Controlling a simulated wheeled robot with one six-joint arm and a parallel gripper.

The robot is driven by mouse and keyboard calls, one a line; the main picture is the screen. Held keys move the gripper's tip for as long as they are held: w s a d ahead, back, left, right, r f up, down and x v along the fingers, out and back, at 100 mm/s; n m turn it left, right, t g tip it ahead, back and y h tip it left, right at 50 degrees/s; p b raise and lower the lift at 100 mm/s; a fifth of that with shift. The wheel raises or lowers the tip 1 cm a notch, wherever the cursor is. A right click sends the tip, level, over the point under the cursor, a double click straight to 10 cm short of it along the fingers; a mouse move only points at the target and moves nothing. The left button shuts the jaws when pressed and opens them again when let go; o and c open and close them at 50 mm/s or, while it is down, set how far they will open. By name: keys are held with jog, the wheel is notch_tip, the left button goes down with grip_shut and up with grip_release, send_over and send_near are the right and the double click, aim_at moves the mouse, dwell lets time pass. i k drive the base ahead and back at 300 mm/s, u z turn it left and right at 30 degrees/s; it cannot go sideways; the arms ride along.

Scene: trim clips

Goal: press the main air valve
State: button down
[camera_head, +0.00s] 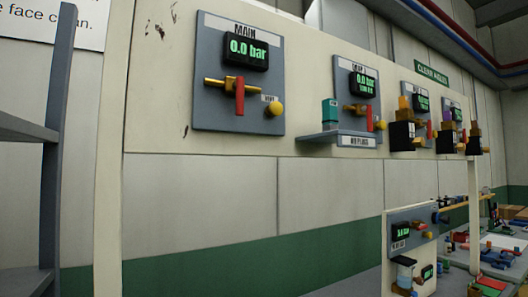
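The main air panel (209,108) is a grey plate labelled MAIN on the cream board at the upper left. Its black display (245,53) reads 0.0 bar in green. The main air valve has a red handle (239,97) that hangs straight down across a horizontal brass pipe (213,82). A yellow round knob (275,109) sits to the right of the handle, beside a small white label. My gripper is not in view, so nothing shows touching the panel.
Similar panels continue right: one (345,72) reads 0.0 bar above a small shelf (340,135), others carry black and brass parts. A grey shelf rack (55,150) stands at left. A cluttered bench (460,270) and smaller panel (412,250) are lower right.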

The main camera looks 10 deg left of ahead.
aim_at(239, 82)
jog(key=z, duration=1.25)
jog(key=i, duration=0.7)
jog(key=u, duration=4)
